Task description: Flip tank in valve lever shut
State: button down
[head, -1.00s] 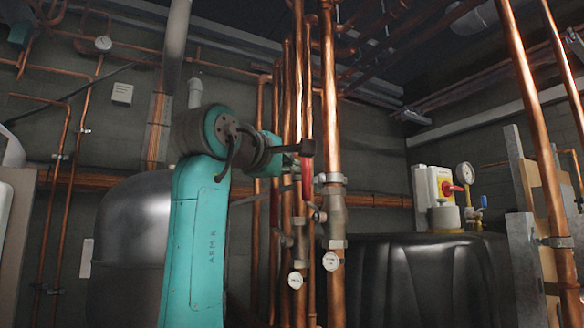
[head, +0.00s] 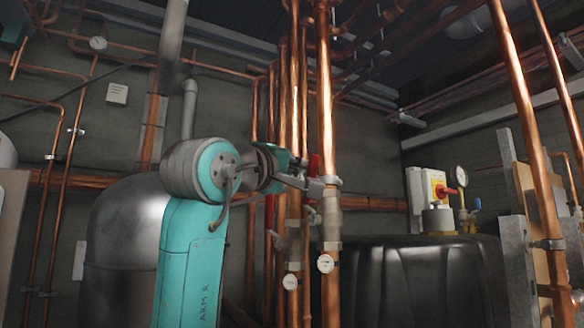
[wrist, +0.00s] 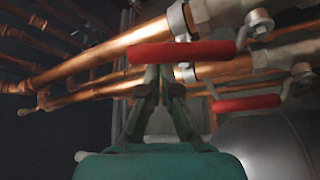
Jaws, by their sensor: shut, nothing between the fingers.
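Two valves with red levers sit on upright copper pipes. In the head view, the nearer red lever (head: 314,164) stands beside the front pipe, partly hidden by my gripper (head: 322,189). The other red lever (head: 269,212) is further left. In the wrist view, the nearer lever (wrist: 180,51) crosses just beyond the tips of my gripper (wrist: 165,70), and the second lever (wrist: 247,103) lies to the right, roughly parallel. My gripper is shut and empty. I cannot tell whether it touches the nearer lever. Tag lettering is too small to read, so which valve is tank in is unclear.
Round white tags (head: 325,263) hang below the valves. Several copper pipes stand close around the gripper. A black tank (head: 410,280) stands right, with a red-and-yellow switch box (head: 436,186) and gauge (head: 460,174) above it. A silver cylinder (head: 125,225) stands behind my arm.

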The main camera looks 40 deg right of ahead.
aim_at(308, 172)
jog(key=s+m, duration=0.1)
jog(key=s+f+m+g+h, duration=0.1)
jog(key=m, duration=0.1)
jog(key=s+m, duration=0.1)
jog(key=shift+a+f+m+g+h, duration=0.35)
jog(key=shift+a+m+g+h, duration=0.05)
jog(key=s+a+f+m+g+h, duration=0.1)
jog(key=s+f+m+g, duration=0.2)
jog(key=f+m+g, duration=0.3)
jog(key=shift+s+f+m+h, duration=0.3)
jog(key=shift+s+f+m, duration=0.15)
jog(key=shift+m, duration=1.45)
jog(key=shift+f, duration=0.2)
jog(key=shift+w+r, duration=0.1)
jog(key=shift+r, duration=0.05)
